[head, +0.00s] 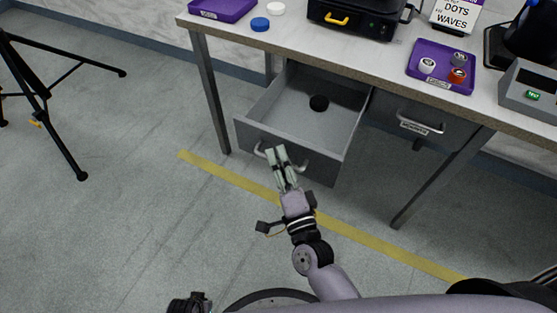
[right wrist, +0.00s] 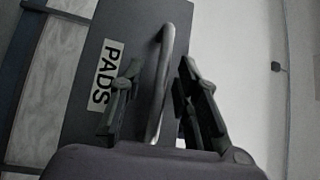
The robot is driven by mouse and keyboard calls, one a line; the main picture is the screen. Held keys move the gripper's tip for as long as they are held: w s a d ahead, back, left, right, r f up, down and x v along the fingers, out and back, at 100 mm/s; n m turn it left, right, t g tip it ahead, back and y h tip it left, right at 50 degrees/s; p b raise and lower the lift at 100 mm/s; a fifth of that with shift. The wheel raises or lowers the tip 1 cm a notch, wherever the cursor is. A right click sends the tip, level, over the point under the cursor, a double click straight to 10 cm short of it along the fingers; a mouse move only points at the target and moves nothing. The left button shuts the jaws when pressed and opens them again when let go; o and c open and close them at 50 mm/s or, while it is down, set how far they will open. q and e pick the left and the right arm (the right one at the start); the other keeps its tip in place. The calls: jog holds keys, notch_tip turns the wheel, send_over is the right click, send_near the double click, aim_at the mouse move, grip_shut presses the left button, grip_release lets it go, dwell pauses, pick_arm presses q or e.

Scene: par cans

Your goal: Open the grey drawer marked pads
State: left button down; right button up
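The grey drawer (head: 295,150) marked PADS stands pulled out from under the table, its inside showing. Its front carries a silver bar handle (right wrist: 160,85). A white PADS label (right wrist: 105,75) on the front shows in the right wrist view; in the head view my gripper and the viewing angle hide it. My right gripper (head: 275,154) is at the handle. In the right wrist view its two dark fingers stand apart on either side of the bar, with gaps showing. My left gripper's fingers do not show.
A second closed drawer (head: 423,125) with a handle sits to the right. The tabletop (head: 355,50) holds a purple tray (head: 440,67) with small round items, a black case (head: 352,20) and a grey box (head: 528,90). A tripod (head: 45,90) stands left. The floor before the drawer is clear.

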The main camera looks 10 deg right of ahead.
jog(key=v, duration=1.2)
